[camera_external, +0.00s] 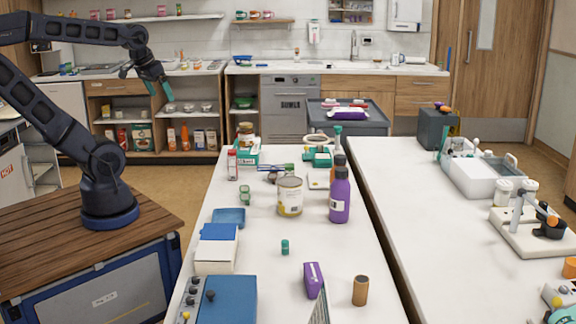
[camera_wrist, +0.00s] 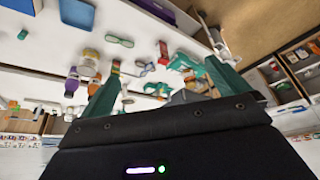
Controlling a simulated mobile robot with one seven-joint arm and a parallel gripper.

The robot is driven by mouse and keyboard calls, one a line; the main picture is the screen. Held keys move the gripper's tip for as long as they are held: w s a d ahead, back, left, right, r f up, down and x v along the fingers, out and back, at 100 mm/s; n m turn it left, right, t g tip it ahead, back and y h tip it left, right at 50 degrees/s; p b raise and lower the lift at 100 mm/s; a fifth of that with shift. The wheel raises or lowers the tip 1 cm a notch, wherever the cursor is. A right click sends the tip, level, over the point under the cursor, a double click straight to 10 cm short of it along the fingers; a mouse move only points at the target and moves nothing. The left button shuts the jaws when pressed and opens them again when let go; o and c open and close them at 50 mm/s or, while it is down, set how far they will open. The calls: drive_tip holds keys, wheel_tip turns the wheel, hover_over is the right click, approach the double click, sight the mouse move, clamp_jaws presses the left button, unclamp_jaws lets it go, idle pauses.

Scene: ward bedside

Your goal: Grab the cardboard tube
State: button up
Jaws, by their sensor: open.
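The cardboard tube (camera_external: 360,290) is a short brown cylinder. It stands upright near the front right of the white table (camera_external: 262,300) in the external view. I cannot make it out in the wrist view. My gripper (camera_external: 161,90) is raised at the upper left, far from the tube and off the table's left side. In the wrist view its green fingers (camera_wrist: 165,88) are spread wide, with nothing held between them.
A purple box (camera_external: 314,279) lies just left of the tube. A purple bottle (camera_external: 340,197) and a tin (camera_external: 290,197) stand farther back. A blue case (camera_external: 230,300) is at the front left. Bare tabletop surrounds the tube's right and back sides.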

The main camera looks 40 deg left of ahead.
drive_tip(key=c, duration=0.9)
